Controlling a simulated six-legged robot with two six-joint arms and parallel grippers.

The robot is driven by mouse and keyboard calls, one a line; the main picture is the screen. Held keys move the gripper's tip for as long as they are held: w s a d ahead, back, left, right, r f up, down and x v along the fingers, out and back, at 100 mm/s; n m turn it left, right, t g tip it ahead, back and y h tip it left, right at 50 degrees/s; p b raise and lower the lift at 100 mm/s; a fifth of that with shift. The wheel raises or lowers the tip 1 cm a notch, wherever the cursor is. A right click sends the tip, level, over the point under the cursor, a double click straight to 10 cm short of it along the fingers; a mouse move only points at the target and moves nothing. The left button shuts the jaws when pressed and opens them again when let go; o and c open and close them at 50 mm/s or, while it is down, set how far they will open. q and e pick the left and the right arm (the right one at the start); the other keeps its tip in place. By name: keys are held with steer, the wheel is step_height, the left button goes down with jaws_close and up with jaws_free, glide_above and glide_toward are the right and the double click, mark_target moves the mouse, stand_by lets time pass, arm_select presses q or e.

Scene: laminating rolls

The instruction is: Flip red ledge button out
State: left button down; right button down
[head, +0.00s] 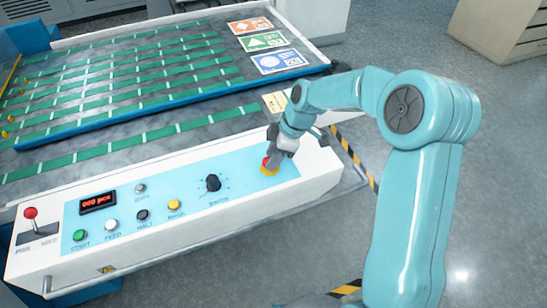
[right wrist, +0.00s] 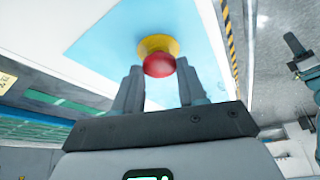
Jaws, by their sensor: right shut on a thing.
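The red button (right wrist: 158,65) is a round mushroom head on a yellow collar (right wrist: 157,44), set at the right end of the light blue control panel. In the head view the red button (head: 266,162) shows only in part, since my right gripper (head: 272,155) covers its top. In the right wrist view the two grey fingers of my right gripper (right wrist: 158,88) stand on either side of the red head, shut on it. My left gripper does not show in the head view.
The white console (head: 150,262) carries a red-knobbed lever (head: 31,214), a black dial (head: 213,183) and several small buttons left of the red one. Behind it lies a bed with green strips (head: 130,143). Open grey floor lies to the right.

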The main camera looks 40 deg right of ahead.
steer(key=c, duration=0.6)
jaws_free()
steer(key=shift+r, duration=0.15)
steer(key=shift+d+r, duration=0.15)
steer(key=shift+r, duration=0.05)
steer(key=v, duration=1.6)
steer(key=shift+s+f, duration=0.1)
steer(key=shift+s, duration=0.05)
